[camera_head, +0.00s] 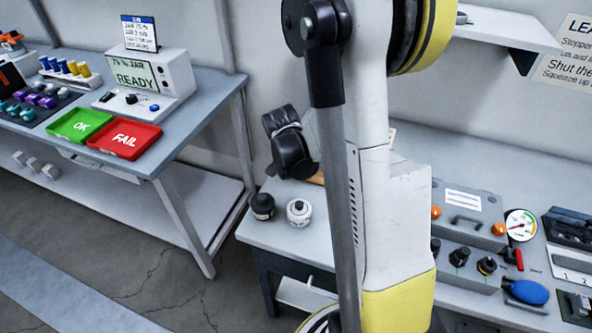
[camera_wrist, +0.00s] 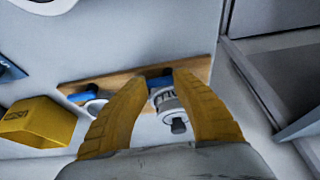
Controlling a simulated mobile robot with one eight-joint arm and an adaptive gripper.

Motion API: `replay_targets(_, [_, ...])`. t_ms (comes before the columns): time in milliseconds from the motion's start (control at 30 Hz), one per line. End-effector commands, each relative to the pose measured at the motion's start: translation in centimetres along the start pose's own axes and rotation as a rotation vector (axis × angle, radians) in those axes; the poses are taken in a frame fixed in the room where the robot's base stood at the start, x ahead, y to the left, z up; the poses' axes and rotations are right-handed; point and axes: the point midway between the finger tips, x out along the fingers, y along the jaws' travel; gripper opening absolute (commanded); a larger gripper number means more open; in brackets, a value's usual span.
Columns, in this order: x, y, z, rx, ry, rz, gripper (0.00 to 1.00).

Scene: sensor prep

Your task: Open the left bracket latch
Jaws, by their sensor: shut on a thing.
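A wooden board (camera_wrist: 118,78) lies on the pale bench in the wrist view. It carries two brackets with blue latches. One blue latch (camera_wrist: 158,81) is between the yellow fingertips of my gripper (camera_wrist: 162,78), which is shut on it. A grey-white ribbed cylinder with a dark end (camera_wrist: 166,103) sits at this bracket, showing between the fingers. The other blue latch (camera_wrist: 78,97) is farther left, beside a pale round part. In the head view my arm hides most of the board, and the fingers cannot be made out.
A yellow box (camera_wrist: 36,122) stands left of the board in the wrist view. A black jar (camera_head: 262,206) and a white jar (camera_head: 299,211) stand near the bench's left edge. A grey control box (camera_head: 468,220) is at right. A second table with a green tray (camera_head: 80,125) stands left across a gap.

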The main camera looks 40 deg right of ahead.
Motion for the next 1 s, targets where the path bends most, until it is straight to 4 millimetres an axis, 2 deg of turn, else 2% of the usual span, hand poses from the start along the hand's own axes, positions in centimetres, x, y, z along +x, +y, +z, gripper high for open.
replay_targets(100, [0.1,0.4,-0.2,-0.025,0.003,-0.003,0.0])
replay_targets(133, [0.1,0.3,-0.2,-0.026,0.003,-0.004,0.05])
replay_targets(300, [0.1,0.2,-0.2,-0.024,0.004,-0.005,0.57])
replay_targets(333, [0.1,0.2,-0.2,-0.024,0.004,-0.005,0.65])
replay_targets(633, [0.0,0.2,-0.2,-0.024,0.003,-0.006,0.65])
replay_targets(733, [-0.6,0.2,-0.2,-0.024,0.003,-0.006,0.65])
replay_targets(867, [-2.4,0.2,-0.1,-0.024,0.003,-0.007,0.65])
replay_targets(1000, [-5.3,0.2,-0.1,-0.025,0.003,-0.007,0.65])
